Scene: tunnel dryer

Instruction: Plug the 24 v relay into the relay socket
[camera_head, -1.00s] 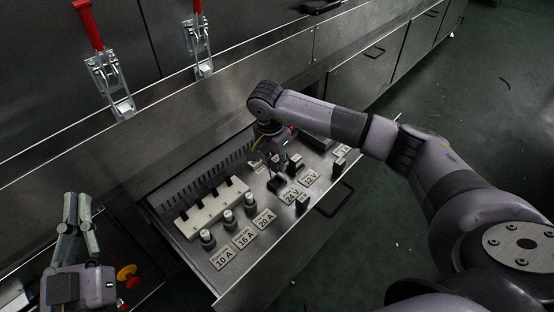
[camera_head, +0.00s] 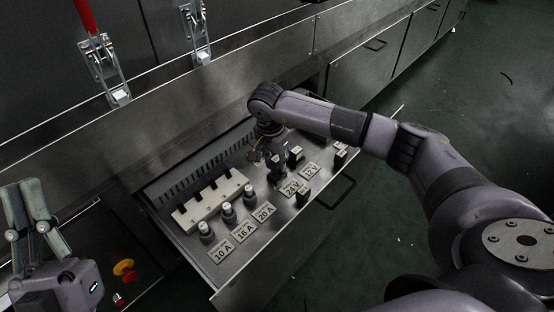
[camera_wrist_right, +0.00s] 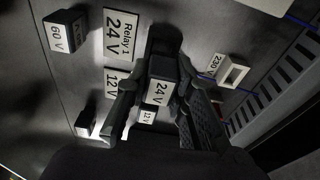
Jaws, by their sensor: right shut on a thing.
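My right gripper (camera_wrist_right: 155,105) is shut on the 24 V relay (camera_wrist_right: 159,92), a small black block with a white label. It holds the relay beside the "Relay 1 24 V" plate (camera_wrist_right: 123,38). A dark block (camera_wrist_right: 165,40), apparently the relay socket, sits next to that plate, partly behind the relay. I cannot tell whether relay and socket touch. In the head view the right gripper (camera_head: 264,157) is over the open drawer (camera_head: 240,275), near the 24 V plate (camera_head: 291,187). My left gripper (camera_head: 22,184) is at the far left, empty, its fingers apart.
Other relays stand nearby: a 60 V one (camera_wrist_right: 63,32), a black one (camera_wrist_right: 86,121) and a white 230 V one (camera_wrist_right: 232,72). A white block (camera_head: 212,200) and several round fuses (camera_head: 228,212) are in the drawer.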

